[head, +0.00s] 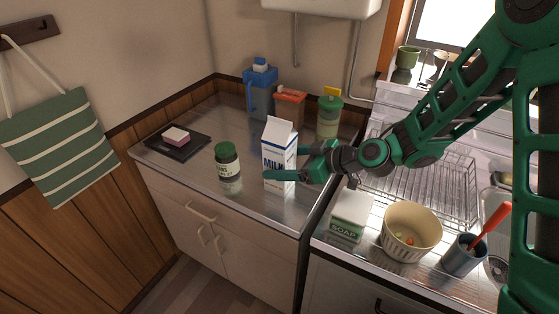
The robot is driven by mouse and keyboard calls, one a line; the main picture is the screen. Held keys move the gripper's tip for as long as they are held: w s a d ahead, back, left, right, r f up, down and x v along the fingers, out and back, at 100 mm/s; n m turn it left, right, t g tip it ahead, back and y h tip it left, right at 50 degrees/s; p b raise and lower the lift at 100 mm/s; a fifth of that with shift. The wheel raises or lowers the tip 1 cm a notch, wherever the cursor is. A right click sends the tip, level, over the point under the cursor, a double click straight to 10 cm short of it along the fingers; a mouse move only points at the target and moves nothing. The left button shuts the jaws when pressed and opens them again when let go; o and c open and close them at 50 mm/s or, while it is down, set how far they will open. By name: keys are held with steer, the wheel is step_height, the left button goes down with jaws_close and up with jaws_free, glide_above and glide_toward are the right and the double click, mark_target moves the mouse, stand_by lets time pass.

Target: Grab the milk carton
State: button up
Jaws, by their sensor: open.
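The milk carton (277,158) stands upright on the metal counter (190,188). It is white with a blue stripe, a gabled top and the word MILK on its front. My gripper (277,165) is at the carton, reaching in from the right.
A green-lidded jar (228,170) stands left of the carton. A blue jug (261,95), an orange-topped container (289,104) and a green canister (328,119) stand behind. A soap box (350,216), a bowl (411,232) and a dish rack (440,185) are right.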

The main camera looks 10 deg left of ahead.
steer(key=shift+w+a+f, duration=0.15)
steer(key=shift+a+f, duration=0.1)
steer(key=shift+a, duration=0.3)
steer(key=c, duration=1.8)
steer(key=shift+r, duration=0.1)
jaws_close()
